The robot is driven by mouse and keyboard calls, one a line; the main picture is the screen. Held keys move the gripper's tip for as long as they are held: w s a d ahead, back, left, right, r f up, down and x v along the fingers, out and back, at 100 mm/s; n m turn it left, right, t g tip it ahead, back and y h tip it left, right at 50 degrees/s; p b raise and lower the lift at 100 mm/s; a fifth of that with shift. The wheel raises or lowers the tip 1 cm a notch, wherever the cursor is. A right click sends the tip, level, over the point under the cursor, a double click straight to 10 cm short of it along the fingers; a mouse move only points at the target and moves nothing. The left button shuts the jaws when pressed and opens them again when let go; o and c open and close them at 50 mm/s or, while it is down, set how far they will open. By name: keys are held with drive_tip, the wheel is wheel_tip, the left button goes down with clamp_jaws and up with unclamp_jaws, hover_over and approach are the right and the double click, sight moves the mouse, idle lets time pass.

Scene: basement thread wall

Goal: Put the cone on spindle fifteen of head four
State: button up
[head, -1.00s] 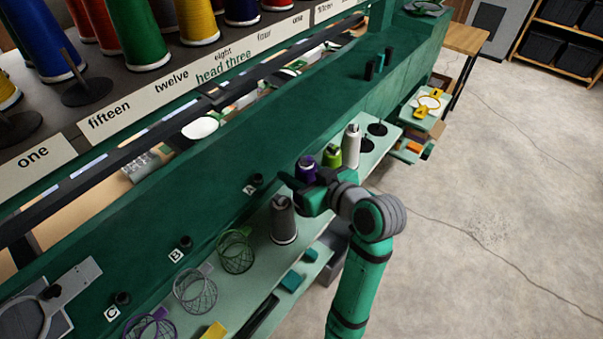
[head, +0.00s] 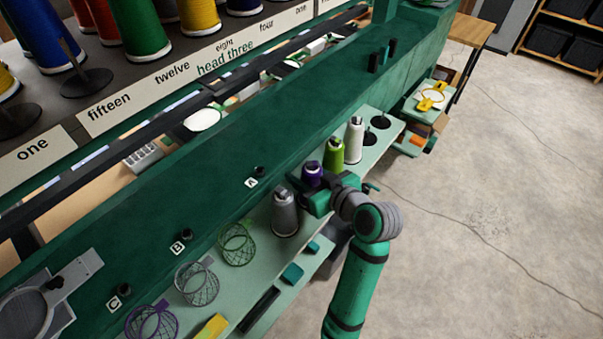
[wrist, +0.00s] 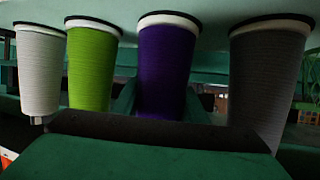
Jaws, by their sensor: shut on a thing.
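The purple cone (head: 312,176) stands in a row on the pale green shelf below the machine's front beam. My gripper (head: 313,194) is low at this cone. In the wrist view the purple cone (wrist: 166,68) sits between the fingers, which are shut on it. It looks upright, with its base still at the shelf. The sign "head three" (head: 227,63) is on the upper rack, with a bare spindle (head: 84,80) above its label "fifteen" (head: 109,106). No label for head four is readable.
A grey cone (head: 285,213) stands close left of my gripper; a green cone (head: 333,154) and a white cone (head: 354,140) stand right. Wire baskets (head: 237,243) line the shelf. The green beam (head: 215,165) lies between shelf and rack. The concrete floor (head: 480,200) is open.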

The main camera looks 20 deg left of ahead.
drive_tip(key=o, duration=1.1)
drive_tip(key=shift+a, duration=0.1)
drive_tip(key=shift+o, duration=0.2)
drive_tip(key=shift+a, duration=0.1)
drive_tip(key=shift+r, duration=0.2)
drive_tip(key=v, duration=1.2)
drive_tip(key=shift+f, duration=0.15)
